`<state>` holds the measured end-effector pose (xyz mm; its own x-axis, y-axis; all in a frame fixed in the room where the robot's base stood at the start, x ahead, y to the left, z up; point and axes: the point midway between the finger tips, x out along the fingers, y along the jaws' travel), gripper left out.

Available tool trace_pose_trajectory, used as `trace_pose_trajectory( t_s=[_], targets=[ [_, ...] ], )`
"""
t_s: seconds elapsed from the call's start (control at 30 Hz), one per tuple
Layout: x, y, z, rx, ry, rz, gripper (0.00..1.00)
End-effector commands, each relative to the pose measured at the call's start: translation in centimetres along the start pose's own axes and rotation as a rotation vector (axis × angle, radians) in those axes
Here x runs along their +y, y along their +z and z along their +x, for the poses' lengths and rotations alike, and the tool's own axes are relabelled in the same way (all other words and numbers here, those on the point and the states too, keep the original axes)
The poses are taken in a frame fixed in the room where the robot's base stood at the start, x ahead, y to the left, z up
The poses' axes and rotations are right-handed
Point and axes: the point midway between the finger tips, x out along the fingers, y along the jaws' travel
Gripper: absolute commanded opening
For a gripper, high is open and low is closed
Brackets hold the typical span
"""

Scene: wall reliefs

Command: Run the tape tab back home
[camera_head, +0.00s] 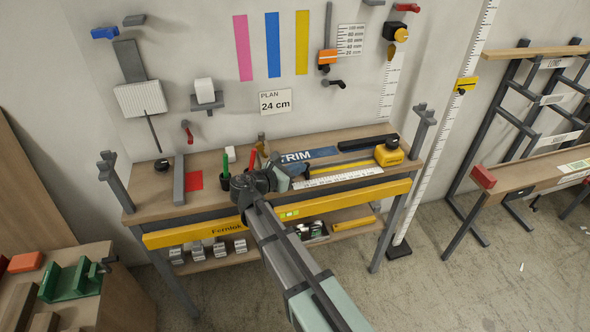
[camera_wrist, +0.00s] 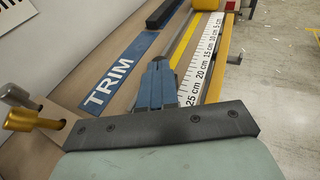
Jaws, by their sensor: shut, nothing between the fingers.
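The yellow tape case (camera_head: 389,155) sits at the right end of the bench, and part of it shows at the top of the wrist view (camera_wrist: 207,4). Its yellow tape (camera_head: 340,166) runs left along the bench toward my gripper; in the wrist view the strip (camera_wrist: 186,40) reaches down to the blue fingers. The tape's end tab cannot be made out, apparently hidden by the fingers. My gripper (camera_wrist: 160,65) is shut and empty, over the tape line near the 20 to 25 cm marks of the white scale (camera_wrist: 205,62). I cannot tell whether it touches the tape.
A blue TRIM panel (camera_wrist: 122,67) lies behind the tape, with a black bar (camera_head: 367,143) beyond. A wooden block with gold and silver pegs (camera_wrist: 20,120) stands close at left. A plan card reading 24 cm (camera_head: 275,102) hangs on the wall. A yellow rail (camera_head: 350,196) edges the bench front.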

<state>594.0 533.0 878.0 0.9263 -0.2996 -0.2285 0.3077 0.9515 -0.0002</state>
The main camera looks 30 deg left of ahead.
Motion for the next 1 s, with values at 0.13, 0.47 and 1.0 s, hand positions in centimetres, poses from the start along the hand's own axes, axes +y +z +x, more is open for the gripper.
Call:
trace_pose_trajectory(
  t_s=[0.13, 0.47, 1.0],
  targets=[
    [0.0, 0.0, 0.0, 0.0, 0.0, 0.0, 0.0],
    [-1.4, 0.6, 2.3, 0.0, -0.003, 0.001, 0.0],
    [-8.1, 3.6, 15.2, 0.0, -0.004, 0.002, 0.0]
  ],
)
